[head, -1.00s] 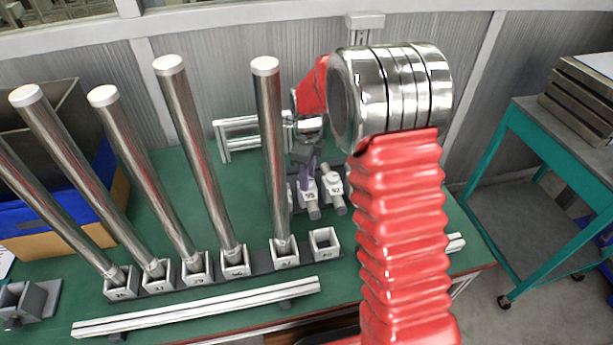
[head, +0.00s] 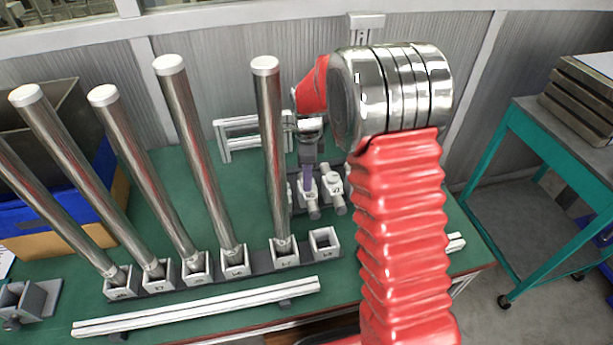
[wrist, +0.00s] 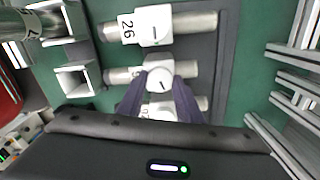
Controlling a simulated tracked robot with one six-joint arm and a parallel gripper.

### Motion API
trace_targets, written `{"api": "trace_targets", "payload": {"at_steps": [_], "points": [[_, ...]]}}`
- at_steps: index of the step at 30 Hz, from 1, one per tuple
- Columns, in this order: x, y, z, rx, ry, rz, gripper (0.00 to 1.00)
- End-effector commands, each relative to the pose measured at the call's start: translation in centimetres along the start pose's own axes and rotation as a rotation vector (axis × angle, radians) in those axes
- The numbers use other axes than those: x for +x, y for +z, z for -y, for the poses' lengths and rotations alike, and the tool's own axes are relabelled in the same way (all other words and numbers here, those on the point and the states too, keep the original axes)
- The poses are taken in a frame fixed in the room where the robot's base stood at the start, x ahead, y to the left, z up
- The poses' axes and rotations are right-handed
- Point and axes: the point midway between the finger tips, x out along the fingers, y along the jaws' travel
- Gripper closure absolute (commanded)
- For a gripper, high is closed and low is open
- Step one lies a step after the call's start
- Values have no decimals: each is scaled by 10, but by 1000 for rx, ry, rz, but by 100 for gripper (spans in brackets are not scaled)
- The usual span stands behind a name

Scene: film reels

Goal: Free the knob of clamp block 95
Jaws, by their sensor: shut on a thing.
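Clamp block 95 (head: 313,208) is a small white block with a grey rod end, on a dark base at the back of the green bench. Its number read 95 in the earlier head view and is too small to read now. My gripper (head: 307,182) is down at this block. In the wrist view my two purple fingers (wrist: 160,80) are shut on a white round knob (wrist: 159,80) with a dark line on its face. The number by this knob is not readable there. Another white block, marked 26 (wrist: 152,26), lies beside it. A further block (wrist: 158,112) is mostly hidden by my gripper.
Several tall steel posts stand in a row of white square sockets; one socket (head: 324,243) is empty. Another clamp block (head: 333,185) sits just right of my gripper. A white rail (head: 200,305) lies along the front edge. A teal cart (head: 520,170) stands at the right.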

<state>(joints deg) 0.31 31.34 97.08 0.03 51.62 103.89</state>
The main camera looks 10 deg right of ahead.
Motion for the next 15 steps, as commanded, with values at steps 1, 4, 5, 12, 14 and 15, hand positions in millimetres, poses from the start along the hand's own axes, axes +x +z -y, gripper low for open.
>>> {"api": "trace_targets", "payload": {"at_steps": [1,4,5,12,14,15], "points": [[-1,0,1,-43,-2,0,90],[-1,0,1,-138,-3,0,90],[-1,0,1,-166,-3,0,90],[-1,0,2,-395,-3,-1,90],[-1,0,2,-452,-3,-1,90],[-1,0,2,-490,-3,-1,90]]}}
